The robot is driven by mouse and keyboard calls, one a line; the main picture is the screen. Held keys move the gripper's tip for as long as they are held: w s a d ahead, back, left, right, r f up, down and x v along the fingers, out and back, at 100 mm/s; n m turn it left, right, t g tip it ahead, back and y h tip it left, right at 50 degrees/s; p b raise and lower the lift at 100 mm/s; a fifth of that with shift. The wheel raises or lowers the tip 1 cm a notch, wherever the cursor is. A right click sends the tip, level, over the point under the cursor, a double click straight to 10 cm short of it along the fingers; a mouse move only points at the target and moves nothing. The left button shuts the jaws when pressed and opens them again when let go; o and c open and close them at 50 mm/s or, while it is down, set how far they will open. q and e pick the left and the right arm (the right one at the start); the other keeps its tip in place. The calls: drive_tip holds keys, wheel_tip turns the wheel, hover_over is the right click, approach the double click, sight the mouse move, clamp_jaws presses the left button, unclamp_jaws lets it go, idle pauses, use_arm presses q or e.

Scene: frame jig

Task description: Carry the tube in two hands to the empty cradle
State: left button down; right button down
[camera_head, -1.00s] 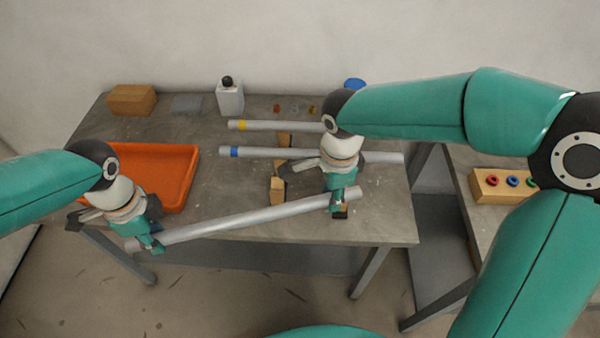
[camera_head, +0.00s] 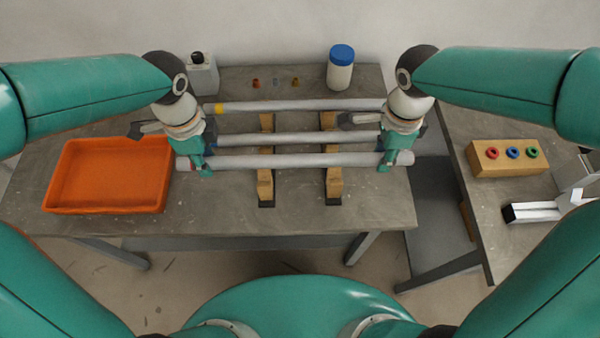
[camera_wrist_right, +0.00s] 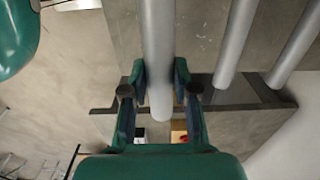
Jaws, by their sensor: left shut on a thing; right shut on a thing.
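The plain grey tube (camera_head: 290,161) lies level left to right across the front of the head view. My left gripper (camera_head: 196,164) is shut on it near its left end. My right gripper (camera_head: 388,164) is shut on it near its right end. In the right wrist view the tube (camera_wrist_right: 158,40) runs between the right fingers (camera_wrist_right: 160,85). The tube passes over the front part of two wooden cradle supports, left (camera_head: 265,183) and right (camera_head: 334,183). I cannot tell whether it touches them.
Behind it lie a blue-banded tube (camera_head: 290,140) and a yellow-banded tube (camera_head: 300,106). An orange tray (camera_head: 108,210) is on the left. A white bottle (camera_head: 203,78) and blue-lidded jar (camera_head: 341,70) stand behind. A block with coloured rings (camera_head: 505,158) is on the right table.

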use_arm(q)
drive_tip(key=shift+d, duration=0.2)
use_arm(e)
drive_tip(key=shift+w+d, duration=0.1)
drive_tip(key=shift+d, duration=0.1)
use_arm(q)
drive_tip(key=shift+s+d+f+b, duration=0.1)
drive_tip(key=shift+f+b, duration=0.3)
drive_tip(key=shift+b, duration=0.05)
use_arm(e)
drive_tip(key=shift+d+f, duration=0.1)
drive_tip(key=shift+f, duration=0.3)
use_arm(q)
drive_tip(key=shift+r, duration=0.1)
use_arm(e)
drive_tip(key=shift+d+r, duration=0.1)
use_arm(q)
drive_tip(key=shift+d, duration=0.1)
